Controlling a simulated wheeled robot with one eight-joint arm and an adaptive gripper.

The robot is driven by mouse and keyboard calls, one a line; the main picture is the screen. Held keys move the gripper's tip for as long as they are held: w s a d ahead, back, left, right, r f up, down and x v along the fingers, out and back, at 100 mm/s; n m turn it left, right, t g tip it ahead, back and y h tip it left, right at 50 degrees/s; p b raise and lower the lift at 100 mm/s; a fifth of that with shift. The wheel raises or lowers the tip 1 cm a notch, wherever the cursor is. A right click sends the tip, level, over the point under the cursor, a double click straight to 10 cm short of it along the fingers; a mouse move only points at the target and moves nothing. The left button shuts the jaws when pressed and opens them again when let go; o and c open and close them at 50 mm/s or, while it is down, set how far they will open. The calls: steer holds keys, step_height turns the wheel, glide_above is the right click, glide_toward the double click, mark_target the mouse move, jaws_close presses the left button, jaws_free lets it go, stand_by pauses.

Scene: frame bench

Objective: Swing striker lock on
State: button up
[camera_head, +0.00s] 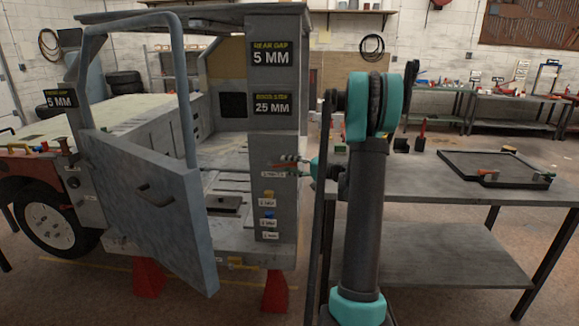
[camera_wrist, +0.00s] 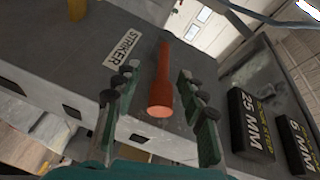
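The striker lock shows as an orange-red lever (camera_wrist: 162,85) on the grey door pillar, beside a white STRIKER label (camera_wrist: 123,47) in the wrist view. In the head view the lever (camera_head: 285,161) sits at mid-height on the pillar (camera_head: 272,140). My gripper (camera_wrist: 159,98) is open, with one finger on each side of the lever's near end. A gap shows between each finger and the lever, and I cannot tell how deep the lever lies between them. In the head view my gripper (camera_head: 314,169) is just right of the lever, partly hidden by my arm.
The blue-grey door (camera_head: 145,215) stands swung open left of the pillar. Yellow (camera_head: 268,195) and blue (camera_head: 268,215) fittings sit below the lever. Gap plates reading 5 MM (camera_head: 271,53) and 25 MM (camera_head: 272,103) are above. A workbench (camera_head: 440,185) stands right of my arm.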

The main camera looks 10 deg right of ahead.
steer(key=shift+d, duration=0.1)
steer(key=v, duration=1.2)
steer(key=s+a+f+n+g+h, duration=0.1)
steer(key=s+a+f+g+h, duration=0.25)
steer(key=s+a, duration=0.4)
steer(key=s+a+f+n+g+h, duration=0.1)
steer(key=s+a+f+g+h, duration=0.1)
steer(key=s+a+f, duration=0.45)
steer(key=s+f+n+h, duration=0.1)
steer(key=s+f+h, duration=0.1)
steer(key=s, duration=0.4)
steer(key=s+f+n+g+h, duration=0.1)
steer(key=s+f+h, duration=0.1)
steer(key=s, duration=0.3)
steer(key=s+d+f+n+h, duration=0.1)
steer(key=s+f+h, duration=0.1)
steer(key=s, duration=0.4)
steer(key=shift+s+f+h, duration=0.3)
steer(key=shift+h, duration=0.55)
